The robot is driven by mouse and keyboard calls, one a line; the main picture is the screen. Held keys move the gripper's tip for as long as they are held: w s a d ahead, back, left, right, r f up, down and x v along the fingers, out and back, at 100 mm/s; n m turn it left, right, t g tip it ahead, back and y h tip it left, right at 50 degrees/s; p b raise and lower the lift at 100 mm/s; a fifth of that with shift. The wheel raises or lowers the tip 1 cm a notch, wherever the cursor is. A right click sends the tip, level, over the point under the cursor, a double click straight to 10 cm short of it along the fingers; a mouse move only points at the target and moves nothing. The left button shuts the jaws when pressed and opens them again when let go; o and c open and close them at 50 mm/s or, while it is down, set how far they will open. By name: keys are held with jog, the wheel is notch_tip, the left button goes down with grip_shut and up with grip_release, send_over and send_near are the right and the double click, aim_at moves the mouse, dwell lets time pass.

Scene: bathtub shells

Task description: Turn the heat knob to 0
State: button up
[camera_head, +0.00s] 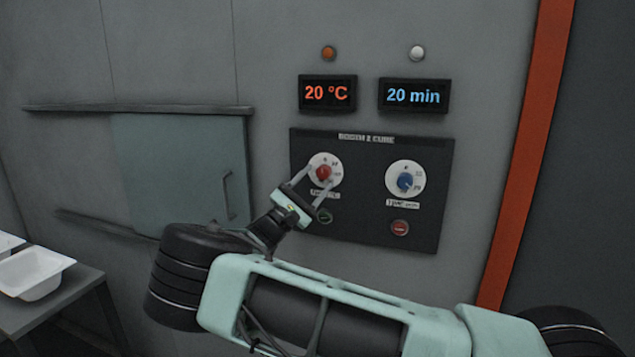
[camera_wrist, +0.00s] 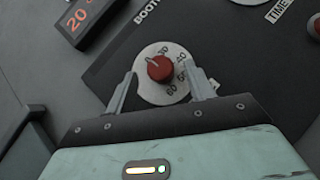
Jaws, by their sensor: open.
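The heat knob (camera_head: 323,172) is red on a round white dial at the left of a black control panel (camera_head: 360,235). It also shows in the wrist view (camera_wrist: 159,68), where its pointer aims to the upper left and the dial numbers sit mostly to its right and below. My gripper (camera_head: 318,184) is at the dial with its jaws open. In the wrist view its fingers (camera_wrist: 158,84) stand on either side of the dial's lower part, apart from the red knob. The heat display (camera_head: 327,93) reads 20 °C in red.
A blue time knob (camera_head: 405,183) is on the panel's right, under a display (camera_head: 413,96) reading 20 min. A green button (camera_head: 325,217) and a red button (camera_head: 399,228) sit below the dials. White shells (camera_head: 35,272) rest on a table at left.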

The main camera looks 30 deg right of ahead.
jog(key=b+v, duration=0.5)
jog(key=v, duration=1.1)
jog(key=shift+d, duration=0.15)
